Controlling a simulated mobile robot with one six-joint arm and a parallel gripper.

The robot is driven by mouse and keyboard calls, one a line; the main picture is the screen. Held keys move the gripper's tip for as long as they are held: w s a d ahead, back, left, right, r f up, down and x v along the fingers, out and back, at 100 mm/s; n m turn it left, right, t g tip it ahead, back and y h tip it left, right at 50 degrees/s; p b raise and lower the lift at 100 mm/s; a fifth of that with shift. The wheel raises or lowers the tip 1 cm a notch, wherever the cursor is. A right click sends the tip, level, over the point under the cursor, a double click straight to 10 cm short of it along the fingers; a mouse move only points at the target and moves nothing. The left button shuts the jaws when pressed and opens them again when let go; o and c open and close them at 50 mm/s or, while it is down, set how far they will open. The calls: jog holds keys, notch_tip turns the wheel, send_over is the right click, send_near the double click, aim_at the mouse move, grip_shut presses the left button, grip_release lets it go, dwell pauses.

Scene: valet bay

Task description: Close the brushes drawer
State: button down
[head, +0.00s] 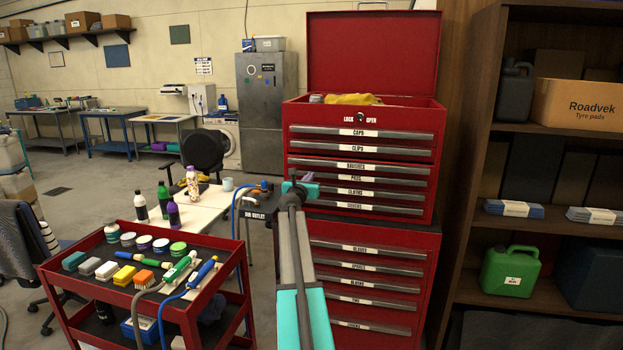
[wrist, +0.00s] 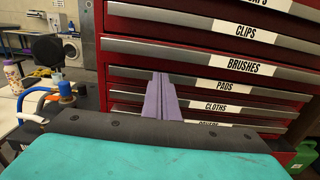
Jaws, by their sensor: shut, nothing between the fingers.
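The red tool chest (head: 368,65) has its lid up and stands right of centre in the head view. The brushes drawer (head: 355,167) is in its upper part, below the clips drawer; its front seems to stand slightly forward, but how far is hard to tell. In the wrist view its labelled silver handle strip (wrist: 180,53) runs across, above the pads strip. My gripper (head: 301,185) is in front of the chest's left part, near the lower drawers. Its fingers (wrist: 160,80) are shut and empty, just below the brushes strip; contact cannot be told.
A red cart (head: 82,327) with brushes, tins and hoses stands at left. A white table (head: 207,208) with bottles is behind it. A wooden shelf (head: 545,225) with a green jerrycan (head: 510,271) stands right of the chest. Open floor shows at far left.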

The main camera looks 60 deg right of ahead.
jog(key=b+v, duration=0.1)
jog(key=v, duration=0.5)
jog(key=c, duration=2.5)
grip_release()
